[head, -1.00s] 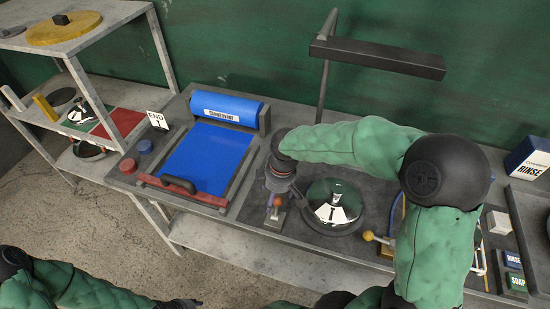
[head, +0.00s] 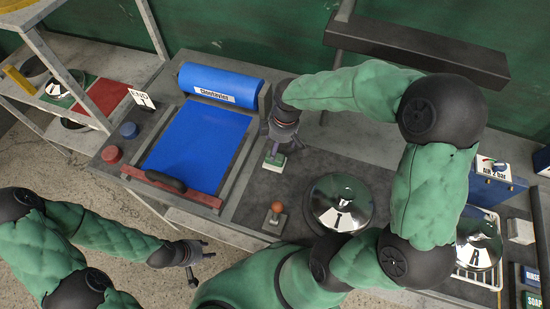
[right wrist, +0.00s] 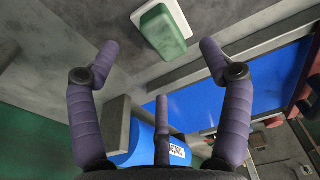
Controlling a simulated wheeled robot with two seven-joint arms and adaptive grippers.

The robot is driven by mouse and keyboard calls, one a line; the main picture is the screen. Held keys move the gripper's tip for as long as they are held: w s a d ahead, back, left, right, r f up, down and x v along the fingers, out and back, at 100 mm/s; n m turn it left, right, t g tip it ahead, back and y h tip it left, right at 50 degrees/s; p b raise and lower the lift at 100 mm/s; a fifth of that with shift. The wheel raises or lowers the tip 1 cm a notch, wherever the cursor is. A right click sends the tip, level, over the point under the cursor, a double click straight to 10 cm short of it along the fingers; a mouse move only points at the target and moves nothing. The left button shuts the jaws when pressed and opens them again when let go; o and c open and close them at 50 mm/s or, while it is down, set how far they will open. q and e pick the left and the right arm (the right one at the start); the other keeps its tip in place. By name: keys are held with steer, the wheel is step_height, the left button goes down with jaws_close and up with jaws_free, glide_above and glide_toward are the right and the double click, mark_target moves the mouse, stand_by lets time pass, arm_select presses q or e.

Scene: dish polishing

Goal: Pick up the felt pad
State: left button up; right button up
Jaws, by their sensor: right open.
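A small block with a green face and a white layer, which looks like the felt pad (head: 274,161), lies on the dark bench top right of the blue sheet. In the right wrist view the pad (right wrist: 163,30) sits at the top, beyond the fingertips and roughly centred between them. My right gripper (head: 279,146) points down just above the pad, with its fingers (right wrist: 158,60) spread and nothing between them. In the head view it partly hides the pad. My left gripper (head: 200,268) hangs empty over the floor in front of the bench, its fingers apart.
A blue roller (head: 220,84) and blue sheet (head: 198,148) lie to the left of the pad. An orange-knobbed lever (head: 277,212) and a shiny dome (head: 339,204) stand nearer me. A black lamp bar (head: 430,55) overhangs the back. A rack (head: 478,275) holds another dome.

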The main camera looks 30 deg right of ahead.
mark_target(278, 166)
steer(key=shift+w+a+f+b, duration=0.2)
steer(key=shift+f+b, duration=0.2)
steer(key=shift+f, duration=1.35)
steer(key=shift+w+a+f+b, duration=0.15)
steer(key=shift+f+b, duration=0.25)
steer(key=shift+f, duration=1.3)
steer(key=shift+d, duration=0.1)
steer(key=shift+r, duration=0.1)
steer(key=shift+c, duration=0.3)
steer(key=c, duration=1.2)
